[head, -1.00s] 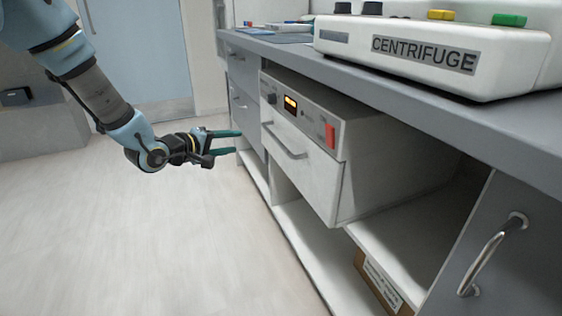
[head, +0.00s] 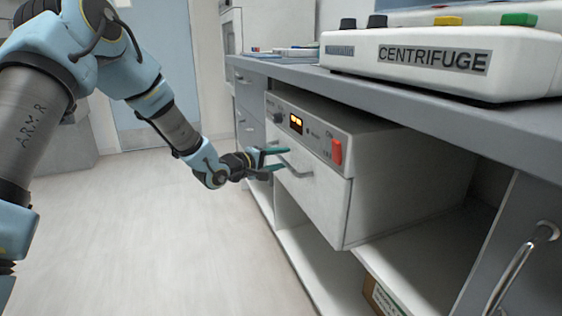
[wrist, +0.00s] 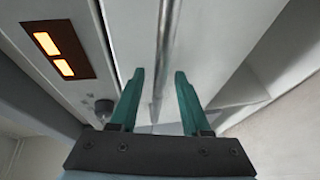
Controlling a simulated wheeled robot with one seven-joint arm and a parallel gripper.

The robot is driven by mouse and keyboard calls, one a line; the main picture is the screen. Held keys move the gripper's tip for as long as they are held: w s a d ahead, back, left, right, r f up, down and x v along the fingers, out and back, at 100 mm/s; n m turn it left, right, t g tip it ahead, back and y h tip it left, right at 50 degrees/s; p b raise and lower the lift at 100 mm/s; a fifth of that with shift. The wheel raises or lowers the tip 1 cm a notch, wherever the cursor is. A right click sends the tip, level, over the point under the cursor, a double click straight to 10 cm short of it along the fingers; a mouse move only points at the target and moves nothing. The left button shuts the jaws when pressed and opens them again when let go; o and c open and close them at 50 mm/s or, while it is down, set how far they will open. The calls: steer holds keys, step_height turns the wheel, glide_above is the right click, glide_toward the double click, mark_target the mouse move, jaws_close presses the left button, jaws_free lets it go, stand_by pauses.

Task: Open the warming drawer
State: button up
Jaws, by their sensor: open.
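The warming drawer (head: 318,198) is the white front of a unit set under the counter, below a panel with an orange display and a red switch. It looks shut. Its bar handle (head: 295,165) runs along the front; in the wrist view the bar (wrist: 163,50) runs up from between the fingertips. My gripper (head: 277,160) is open, with its teal fingers at the drawer front near the handle. In the wrist view, my gripper's fingers (wrist: 158,75) stand apart on either side of the bar's line. I cannot tell whether they touch it.
A centrifuge (head: 450,85) stands on the grey counter (head: 400,112) above. Open shelf space with a cardboard box (head: 380,297) lies below. A cabinet door with a metal handle (head: 520,270) is at right. The floor (head: 170,240) at left is clear.

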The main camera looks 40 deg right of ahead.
steer(key=shift+d, duration=0.15)
steer(key=shift+c, duration=0.2)
jaws_close()
stand_by(1.2)
